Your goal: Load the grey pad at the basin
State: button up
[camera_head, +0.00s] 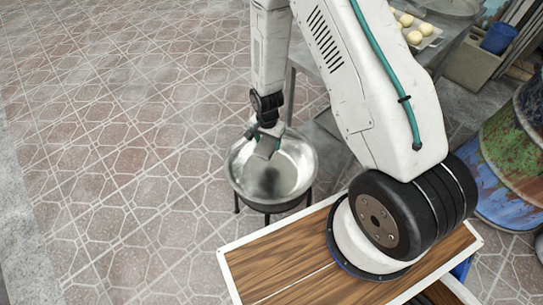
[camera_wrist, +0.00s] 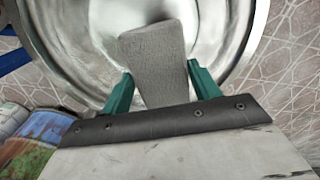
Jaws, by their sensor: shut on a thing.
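The grey pad (camera_wrist: 152,58) is a plain block held between the green fingers of my gripper (camera_wrist: 160,82) in the wrist view. It also shows in the head view as a small tilted grey block (camera_head: 266,147) below the fingers. My gripper (camera_head: 265,132) is shut on it. The basin (camera_head: 298,171) is a round shiny metal bowl on dark legs. The pad appears over the basin's inside; whether it touches the metal I cannot tell. The basin fills much of the wrist view (camera_wrist: 232,48). A dark patch shows at the basin's bottom in the head view.
A grey table (camera_head: 455,37) with a tray of pale round dough balls (camera_head: 414,37) stands at the upper right. A blue bucket (camera_head: 498,38) and colourful painted barrels (camera_head: 510,140) stand at the right. The tiled floor to the left is clear.

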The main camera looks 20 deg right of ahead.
aim_at(271, 158)
jog(key=s+f+m, duration=0.2)
jog(key=f, duration=0.1)
jog(key=s+f+m, duration=0.1)
jog(key=f+m, duration=0.1)
jog(key=shift+s+a, duration=0.3)
jog(key=shift+s, duration=0.1)
jog(key=shift+f, duration=2.95)
jog(key=shift+s+f, duration=0.1)
jog(key=shift+f, duration=0.5)
jog(key=shift+r, duration=3.55)
